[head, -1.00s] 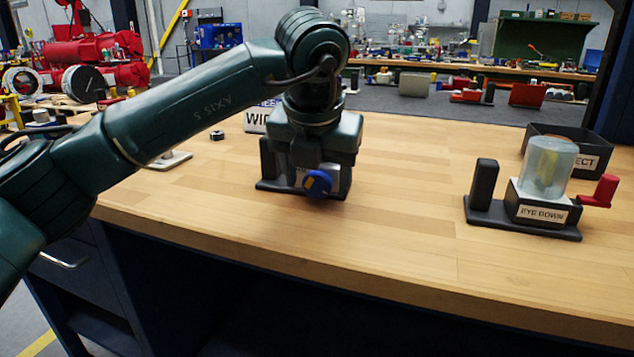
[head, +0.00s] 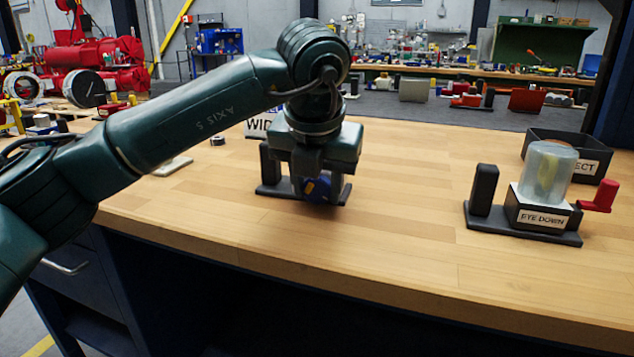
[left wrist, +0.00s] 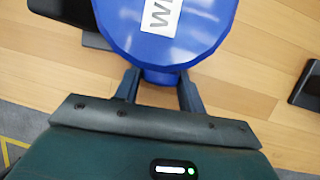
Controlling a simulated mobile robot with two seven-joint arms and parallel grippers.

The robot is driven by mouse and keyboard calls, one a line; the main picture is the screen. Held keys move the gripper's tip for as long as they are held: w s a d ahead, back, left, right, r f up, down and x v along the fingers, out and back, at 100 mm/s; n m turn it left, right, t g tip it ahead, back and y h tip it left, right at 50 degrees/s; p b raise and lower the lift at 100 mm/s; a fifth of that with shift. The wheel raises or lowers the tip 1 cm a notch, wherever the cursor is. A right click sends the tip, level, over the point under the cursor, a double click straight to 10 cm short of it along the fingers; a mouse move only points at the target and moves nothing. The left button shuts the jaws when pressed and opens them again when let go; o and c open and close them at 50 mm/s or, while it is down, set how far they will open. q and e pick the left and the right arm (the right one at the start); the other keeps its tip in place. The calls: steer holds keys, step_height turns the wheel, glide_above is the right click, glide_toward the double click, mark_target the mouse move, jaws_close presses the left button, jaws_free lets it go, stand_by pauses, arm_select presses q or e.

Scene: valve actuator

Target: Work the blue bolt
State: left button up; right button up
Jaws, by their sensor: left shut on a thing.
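The blue bolt's rounded end (head: 318,190), with an orange-yellow mark, shows at the front of a dark fixture left of the table's middle. My left gripper (head: 310,172) is over this fixture, pointing down, and hides most of it. In the left wrist view, the two fingers (left wrist: 158,84) are on either side of a narrow blue part (left wrist: 163,77), shut on it. A large rounded blue body (left wrist: 190,45) with a white label lies just beyond the fingertips. My right gripper is not in view.
A white sign (head: 258,125) stands behind my gripper. The wooden tabletop (head: 410,200) between the fixtures is clear.

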arm_select(q)
steer(key=shift+d+r+y, duration=0.1)
steer(key=shift+y, duration=0.2)
steer(key=shift+y+p, duration=0.3)
steer(key=shift+y, duration=0.1)
steer(key=o, duration=1)
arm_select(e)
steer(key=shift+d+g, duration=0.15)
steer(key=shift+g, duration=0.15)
arm_select(q)
steer(key=shift+s+p+v, duration=0.15)
steer(key=shift+p+v, duration=0.5)
steer(key=shift+v, duration=2.6)
steer(key=shift+s+p+v, duration=0.1)
steer(key=shift+p+v, duration=0.55)
steer(key=shift+v, duration=2.6)
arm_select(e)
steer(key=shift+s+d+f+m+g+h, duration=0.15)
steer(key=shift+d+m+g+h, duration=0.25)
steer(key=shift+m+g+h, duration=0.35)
